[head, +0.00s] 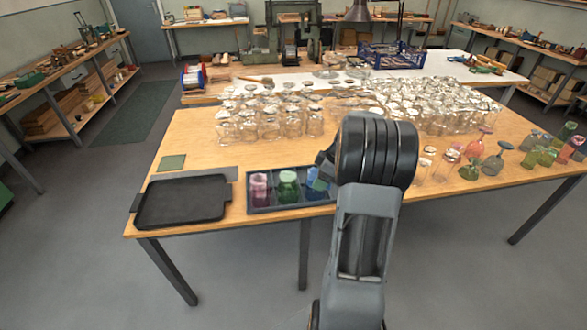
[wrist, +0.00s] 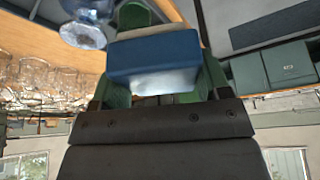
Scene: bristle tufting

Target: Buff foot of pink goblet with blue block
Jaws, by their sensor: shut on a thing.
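My gripper (wrist: 160,72) has green fingers shut on a blue block (wrist: 152,58) with a pale tan layer along one side. In the head view my arm hides most of the gripper and block, near the right end of a dark divided tray (head: 262,209). A pink goblet (head: 259,189) stands in its left compartment. A green glass (head: 288,186) is in the middle and a blue one (head: 313,178) at right, partly covered. The wrist view shows a clear bluish glass (wrist: 86,32) close beside the block, apart from it as far as I can tell. The pink goblet's foot is not clear.
A black tray (head: 183,202) lies at the table's left, with a green square (head: 172,162) behind it. Many clear glasses (head: 265,115) crowd the back. Coloured glasses (head: 493,165) stand at right. Bare wood (head: 205,140) shows at left.

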